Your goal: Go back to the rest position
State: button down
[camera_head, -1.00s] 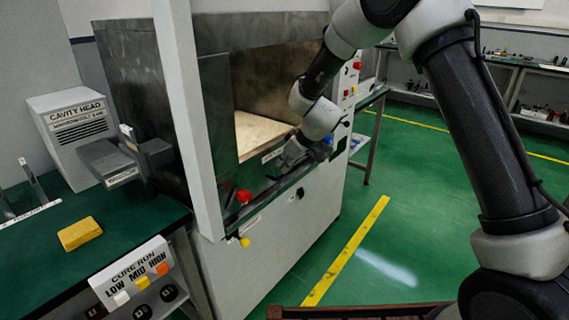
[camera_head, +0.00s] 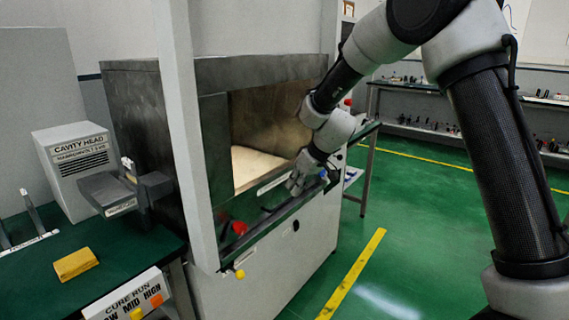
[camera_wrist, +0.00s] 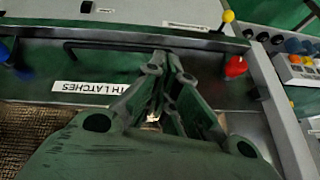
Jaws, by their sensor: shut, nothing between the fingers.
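My gripper (camera_head: 296,184) is at the front opening of the microwave generator (camera_head: 225,65), just above its front ledge. In the wrist view my gripper (camera_wrist: 172,70) has its fingers together with nothing between them. It points toward the ledge (camera_wrist: 130,60), with a label reading "TH LATCHES" (camera_wrist: 92,88) beside it. A red knob (camera_wrist: 235,67) lies to the right of the fingers and a blue knob (camera_wrist: 5,52) at the far left. The red knob also shows at the ledge in the head view (camera_head: 239,227).
A green bench (camera_head: 40,285) at left holds a grey "CAVITY HEAD" box (camera_head: 78,165) and a yellow block (camera_head: 76,263). A button panel (camera_head: 135,298) is at its front edge. The green floor (camera_head: 430,240) to the right is open. Shelves (camera_head: 470,120) stand at the back.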

jog(key=s+d+r+m+h, duration=0.1)
jog(key=s+d+r, duration=0.4)
jog(key=s+d, duration=0.5)
jog(key=s+d+r+m+h, duration=0.2)
jog(key=s+d+r+m, duration=0.2)
jog(key=s+d, duration=0.7)
jog(key=s+d+r+m+t+h, duration=0.1)
jog(key=s+d+r+m+h, duration=0.1)
jog(key=s+d+r, duration=0.5)
jog(key=s+d+m, duration=0.1)
jog(key=s+d, duration=0.3)
jog(key=s, duration=0.3)
jog(key=shift+s+d, duration=0.2)
jog(key=shift+s, duration=0.05)
jog(key=c, duration=2.2)
grip_release()
